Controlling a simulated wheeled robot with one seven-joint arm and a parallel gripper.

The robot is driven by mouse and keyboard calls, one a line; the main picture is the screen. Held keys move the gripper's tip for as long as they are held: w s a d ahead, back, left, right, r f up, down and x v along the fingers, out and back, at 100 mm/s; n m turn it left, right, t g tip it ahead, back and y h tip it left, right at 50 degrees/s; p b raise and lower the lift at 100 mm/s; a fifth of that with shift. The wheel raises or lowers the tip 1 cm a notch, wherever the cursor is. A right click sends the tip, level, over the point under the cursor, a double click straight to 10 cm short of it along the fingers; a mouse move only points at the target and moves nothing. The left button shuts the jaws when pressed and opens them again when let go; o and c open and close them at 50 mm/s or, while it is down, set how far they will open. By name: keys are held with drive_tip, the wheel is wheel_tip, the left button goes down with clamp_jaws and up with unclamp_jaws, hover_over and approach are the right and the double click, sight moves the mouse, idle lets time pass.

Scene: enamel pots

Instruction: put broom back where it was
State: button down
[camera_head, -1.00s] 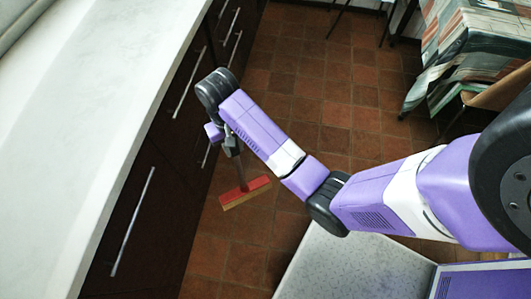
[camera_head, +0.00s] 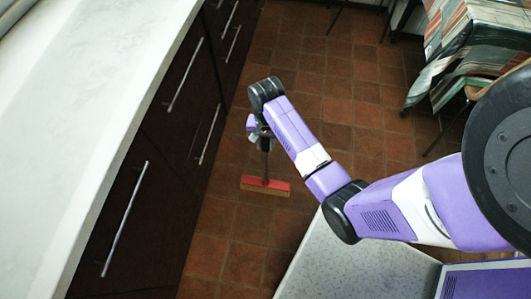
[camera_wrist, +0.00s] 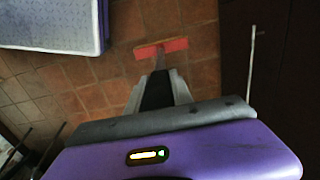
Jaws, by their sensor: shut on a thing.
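The broom (camera_head: 265,186) has a red head with a tan lower edge and a dark handle. In the head view it hangs below my gripper (camera_head: 261,137), over the brown tiled floor. My gripper is shut on the handle, and the wrist partly hides the grip. In the wrist view the red broom head (camera_wrist: 161,48) shows beyond my gripper (camera_wrist: 160,78), with a short piece of handle between them. I cannot tell whether the head touches the floor.
Dark cabinets with long metal handles (camera_head: 125,218) and a pale countertop (camera_head: 80,110) run along the left. A cloth-covered table (camera_head: 475,45) and chair stand at the upper right. Open tiled floor (camera_head: 335,80) lies between them.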

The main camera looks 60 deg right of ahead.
sight(265, 160)
wheel_tip(265, 160, down, 12)
drive_tip(key=b, duration=0.2)
drive_tip(key=shift+b, duration=0.35)
drive_tip(key=shift+f, duration=0.15)
drive_tip(key=shift+f, duration=0.15)
drive_tip(key=c, duration=1.1)
unclamp_jaws()
drive_tip(key=r+p, duration=0.1)
drive_tip(key=r, duration=0.5)
drive_tip(key=r+p, duration=0.2)
drive_tip(key=r, duration=0.4)
drive_tip(key=shift+w+d+r, duration=0.1)
drive_tip(key=shift+d+r, duration=0.1)
drive_tip(key=shift+w, duration=0.1)
